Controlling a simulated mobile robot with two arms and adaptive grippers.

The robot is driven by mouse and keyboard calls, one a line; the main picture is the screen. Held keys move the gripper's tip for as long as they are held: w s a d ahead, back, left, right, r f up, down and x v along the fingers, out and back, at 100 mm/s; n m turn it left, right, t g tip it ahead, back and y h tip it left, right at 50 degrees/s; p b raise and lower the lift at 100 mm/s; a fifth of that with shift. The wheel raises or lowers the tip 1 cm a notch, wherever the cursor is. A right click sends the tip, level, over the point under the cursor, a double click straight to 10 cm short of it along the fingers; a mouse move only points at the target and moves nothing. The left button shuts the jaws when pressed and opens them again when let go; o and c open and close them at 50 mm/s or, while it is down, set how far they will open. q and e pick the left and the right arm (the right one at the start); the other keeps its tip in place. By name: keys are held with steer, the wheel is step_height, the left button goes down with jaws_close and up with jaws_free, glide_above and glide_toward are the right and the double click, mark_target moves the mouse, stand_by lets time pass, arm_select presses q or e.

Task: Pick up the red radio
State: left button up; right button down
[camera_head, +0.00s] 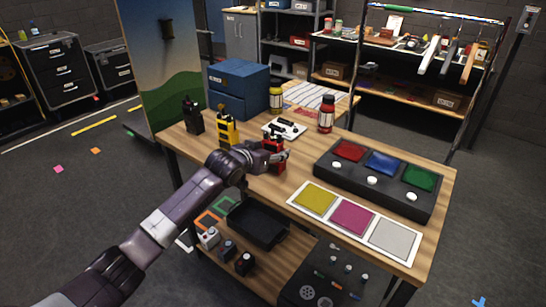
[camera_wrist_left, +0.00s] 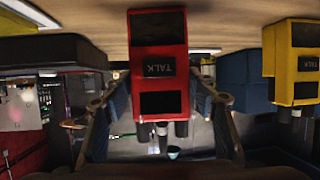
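The red radio (camera_head: 275,166) stands upright on the wooden table (camera_head: 320,170), partly hidden by my left gripper (camera_head: 277,154) in the head view. In the left wrist view, which is upside down, the red radio (camera_wrist_left: 158,62) shows its TALK label between the two fingers of my left gripper (camera_wrist_left: 158,108). The fingers are spread to either side of it, with a gap visible on both sides. A yellow radio (camera_head: 227,130) and a black radio (camera_head: 193,117) stand to the left; the yellow one is also in the wrist view (camera_wrist_left: 291,65). My right gripper is not in view.
A black button box (camera_head: 330,179) with red, blue and green panels stands at the right. A card of colored squares (camera_head: 290,191) lies in front of it. Bottles (camera_head: 326,116), a white device (camera_head: 284,130) and a blue drawer box (camera_head: 238,88) stand behind the radios.

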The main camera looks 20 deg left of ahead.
arm_select(q)
steer(key=c, duration=0.8)
steer(key=shift+c, duration=0.4)
steer(key=shift+r, duration=0.15)
